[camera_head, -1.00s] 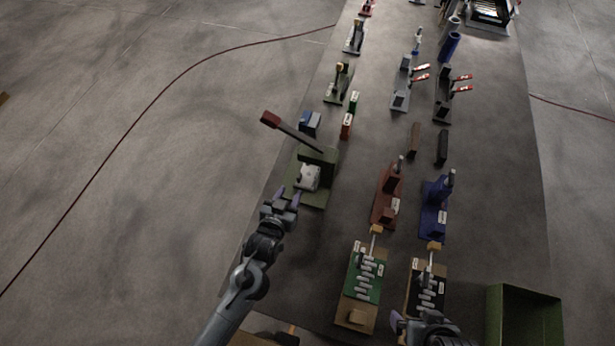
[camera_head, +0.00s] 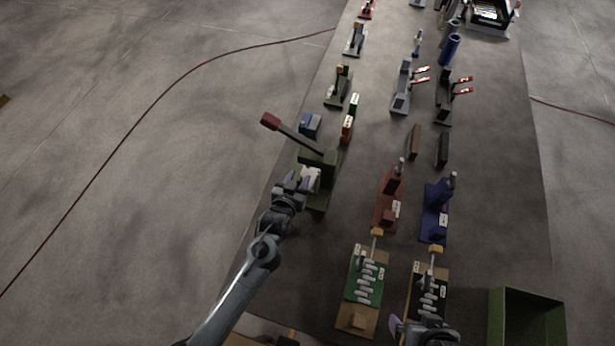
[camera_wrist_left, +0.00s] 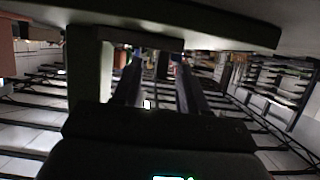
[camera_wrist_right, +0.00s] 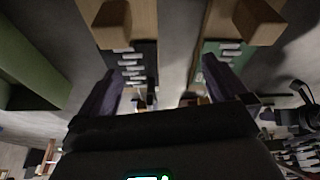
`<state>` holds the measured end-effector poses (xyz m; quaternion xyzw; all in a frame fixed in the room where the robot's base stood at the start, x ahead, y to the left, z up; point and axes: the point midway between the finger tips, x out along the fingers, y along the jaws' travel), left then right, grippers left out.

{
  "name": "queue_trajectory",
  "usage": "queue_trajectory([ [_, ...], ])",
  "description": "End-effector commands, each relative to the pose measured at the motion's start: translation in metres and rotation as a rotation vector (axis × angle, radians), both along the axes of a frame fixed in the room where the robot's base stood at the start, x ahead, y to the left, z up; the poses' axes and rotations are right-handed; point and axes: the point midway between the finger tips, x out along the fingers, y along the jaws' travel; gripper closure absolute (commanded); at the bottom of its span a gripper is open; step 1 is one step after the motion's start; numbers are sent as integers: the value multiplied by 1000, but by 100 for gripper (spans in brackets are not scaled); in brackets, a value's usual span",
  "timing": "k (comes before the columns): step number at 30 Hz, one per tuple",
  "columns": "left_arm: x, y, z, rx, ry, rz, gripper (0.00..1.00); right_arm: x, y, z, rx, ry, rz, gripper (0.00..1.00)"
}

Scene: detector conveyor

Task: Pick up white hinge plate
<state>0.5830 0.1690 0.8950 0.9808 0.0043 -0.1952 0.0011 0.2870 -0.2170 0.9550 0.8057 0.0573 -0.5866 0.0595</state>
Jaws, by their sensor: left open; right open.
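The white hinge plate (camera_head: 311,173) sits on the green lever fixture (camera_head: 317,196) with a red-ended lever, at the left edge of the table. My left gripper (camera_head: 298,180) is open right at the plate and hides part of it. In the left wrist view, the two fingers (camera_wrist_left: 160,82) are spread under a dark overhanging part; I cannot clearly tell the plate there. My right gripper (camera_head: 400,326) is low in the head view. In the right wrist view its fingers (camera_wrist_right: 162,85) are apart and empty above the spring boards.
A green spring board (camera_head: 361,296) and a black spring board (camera_head: 427,292) lie near the front. A green bin (camera_head: 527,318) stands at front right. Red (camera_head: 389,198) and blue (camera_head: 436,209) fixtures stand behind the boards. The table's right side is mostly clear.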

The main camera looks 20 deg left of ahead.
Motion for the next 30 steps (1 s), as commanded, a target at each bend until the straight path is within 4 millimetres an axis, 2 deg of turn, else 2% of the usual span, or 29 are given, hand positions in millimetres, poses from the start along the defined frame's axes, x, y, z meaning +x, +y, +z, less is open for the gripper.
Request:
queue_trajectory([
  [3, 0, 0, 0, 0, 0, 0, 57, 0, 0, 0, -1, 0, 1, 0],
  [9, 0, 0, 0, 0, 0, 0, 88, 0, -2, 0, -7, 0, 5, 0],
  [12, 0, 0, 0, 0, 0, 0, 100, 0, -2, 0, -10, 1, 7, 0],
  [25, 0, 0, 2, 0, -2, 0, 100, 0, -2, 0, -8, 0, 6, 0],
  [30, 0, 0, 10, 0, -4, 0, 100, 0, -1, 1, -5, 0, 3, 0],
])
